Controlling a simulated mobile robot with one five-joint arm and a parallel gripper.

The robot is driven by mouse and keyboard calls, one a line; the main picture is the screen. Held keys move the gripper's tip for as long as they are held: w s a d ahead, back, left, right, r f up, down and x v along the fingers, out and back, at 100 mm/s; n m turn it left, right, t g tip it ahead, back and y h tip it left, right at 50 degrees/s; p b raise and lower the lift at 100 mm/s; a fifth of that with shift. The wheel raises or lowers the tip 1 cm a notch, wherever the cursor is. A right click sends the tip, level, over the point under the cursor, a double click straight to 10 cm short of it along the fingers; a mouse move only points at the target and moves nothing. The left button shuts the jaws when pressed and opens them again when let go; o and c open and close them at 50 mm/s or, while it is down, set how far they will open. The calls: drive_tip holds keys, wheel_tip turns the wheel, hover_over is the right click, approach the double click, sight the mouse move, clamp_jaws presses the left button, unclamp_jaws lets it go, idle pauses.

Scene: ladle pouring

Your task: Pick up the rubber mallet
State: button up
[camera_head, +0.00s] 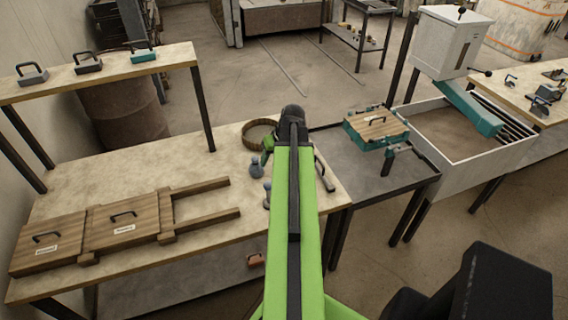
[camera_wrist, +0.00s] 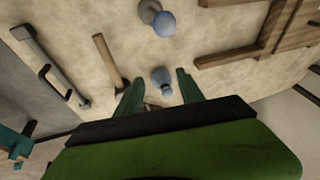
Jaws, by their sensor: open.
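In the wrist view a wooden handle (camera_wrist: 108,62) lies on the pale bench top, left of my gripper, and may be the rubber mallet's. Its lower end runs toward the left finger, and I cannot make out a mallet head. My gripper (camera_wrist: 159,77) is open, its two green fingers apart. A small blue-grey rounded object (camera_wrist: 161,80) shows between the fingertips, not visibly gripped. A second blue-grey object (camera_wrist: 163,22) lies farther up. In the head view my arm covers this part of the bench, so the handle is hidden there.
A grey bar-handled tool (camera_wrist: 45,62) lies along the bench's edge. In the head view, a round brown ring (camera_head: 259,134) stands behind the blue-grey objects. Wooden moulds (camera_head: 122,223) fill the bench's left front. A teal-framed box (camera_head: 375,127) sits on the table at right.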

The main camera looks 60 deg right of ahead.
drive_tip(key=s+d+m+h, duration=0.1)
drive_tip(key=s+d, duration=0.7)
drive_tip(key=s, duration=0.1)
drive_tip(key=shift+t, duration=0.4)
drive_tip(key=b+x, duration=1.1)
drive_tip(key=x, duration=0.1)
drive_tip(key=shift+w+r, duration=0.1)
drive_tip(key=b+x, duration=0.4)
drive_tip(key=shift+f+b, duration=0.4)
drive_tip(key=shift+f, duration=0.35)
drive_tip(key=shift+r, duration=0.2)
clamp_jaws()
